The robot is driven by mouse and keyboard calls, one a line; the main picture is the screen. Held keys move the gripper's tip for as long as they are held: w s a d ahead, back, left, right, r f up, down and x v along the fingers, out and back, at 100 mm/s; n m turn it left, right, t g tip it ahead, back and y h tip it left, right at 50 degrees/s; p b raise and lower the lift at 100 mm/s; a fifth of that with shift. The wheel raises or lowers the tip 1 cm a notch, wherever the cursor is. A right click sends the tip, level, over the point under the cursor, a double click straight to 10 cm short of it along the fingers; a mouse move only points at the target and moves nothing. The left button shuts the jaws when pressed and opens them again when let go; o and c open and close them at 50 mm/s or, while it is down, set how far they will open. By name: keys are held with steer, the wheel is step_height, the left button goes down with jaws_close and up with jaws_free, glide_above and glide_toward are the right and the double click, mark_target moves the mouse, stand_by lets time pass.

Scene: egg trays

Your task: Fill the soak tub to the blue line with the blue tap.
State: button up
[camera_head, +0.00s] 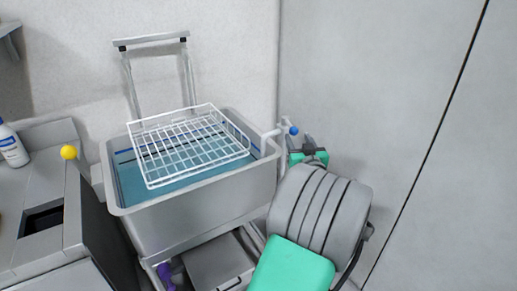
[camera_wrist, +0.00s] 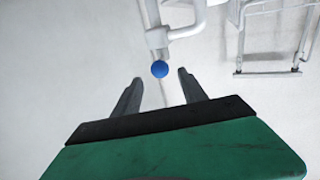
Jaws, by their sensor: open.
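The grey soak tub (camera_head: 198,208) stands left of centre in the head view. Bluish water (camera_head: 128,184) lies in it, and a blue line (camera_head: 124,151) runs along the inner wall above the water surface. The blue tap's round blue knob (camera_head: 293,130) is at the tub's right rim; its spout reaches the rim. My gripper (camera_head: 309,143) is just right of the knob, partly hidden by my arm. In the wrist view the blue knob (camera_wrist: 160,69) appears between and slightly beyond the tips of my open gripper (camera_wrist: 160,76). I cannot tell whether they touch it.
A white wire rack (camera_head: 195,147) sits tilted over the tub. A metal frame (camera_head: 153,42) rises behind it. At the left are a counter unit with a yellow ball knob (camera_head: 69,152) and a white bottle (camera_head: 12,146). Walls close off the back and right.

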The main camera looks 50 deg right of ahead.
mark_target(294, 132)
steer(key=shift+m+t+y, duration=0.4)
steer(key=shift+t+y, duration=0.2)
steer(key=shift+y, duration=0.2)
steer(key=x, duration=0.8)
steer(key=shift+d+f, duration=0.1)
steer(key=shift+d, duration=0.3)
steer(key=shift+b, duration=0.3)
steer(key=shift+c, duration=0.5)
steer(key=shift+s, duration=0.1)
jaws_close()
